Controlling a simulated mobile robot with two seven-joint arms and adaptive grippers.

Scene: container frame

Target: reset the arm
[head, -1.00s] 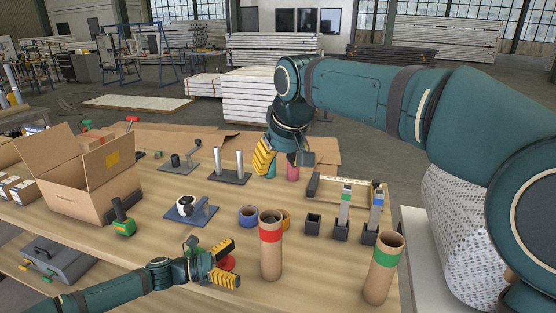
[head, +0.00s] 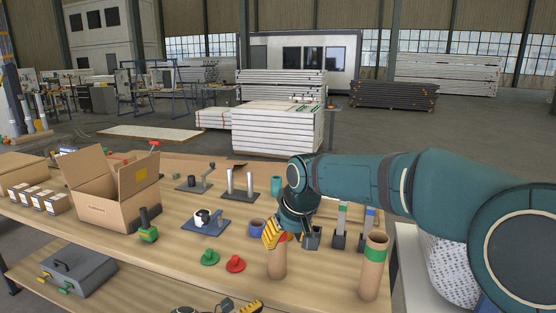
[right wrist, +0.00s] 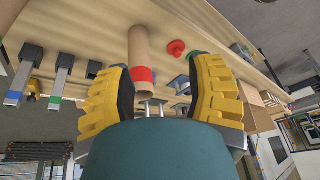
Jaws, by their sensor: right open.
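My right gripper (head: 291,238) hangs over the table in front of the red-banded cardboard tube (head: 277,264) and hides its upper part. In the right wrist view its two yellow fingers (right wrist: 160,95) are spread wide with nothing held. The red-banded tube also shows between and beyond them (right wrist: 140,48); I cannot tell how close it is. My left gripper (head: 240,306) shows only in part at the bottom edge of the head view, and its jaw state is unclear.
A green-banded tube (head: 375,265) stands to the right. A green (head: 209,258) and a red knob-like piece (head: 235,264) lie left of the gripper. An open cardboard box (head: 105,208) and a grey toolbox (head: 78,270) are further left.

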